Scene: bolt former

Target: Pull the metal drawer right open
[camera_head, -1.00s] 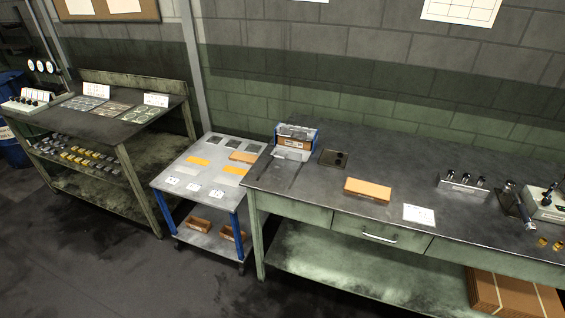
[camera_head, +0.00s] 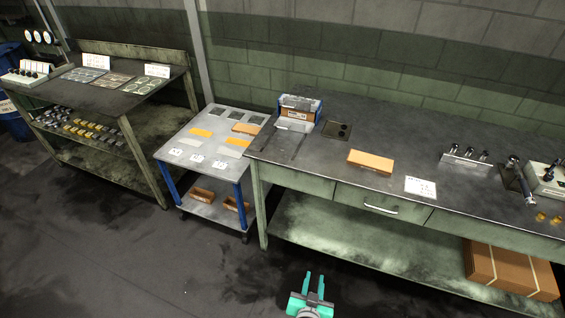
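The metal drawer (camera_head: 368,207) is set in the front of the long workbench, under its top, and has a pale bar handle (camera_head: 381,209). It looks closed, with its front flush with the bench. My gripper (camera_head: 314,280) is at the bottom of the view, in front of the bench and below and left of the drawer.
The workbench top (camera_head: 310,165) carries an orange-brown block (camera_head: 371,161), a paper sheet (camera_head: 420,187) and a blue-sided holder (camera_head: 298,110). A cardboard box (camera_head: 510,272) sits on the lower shelf at right. A small cart (camera_head: 183,152) stands left of the bench. The floor in front is clear.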

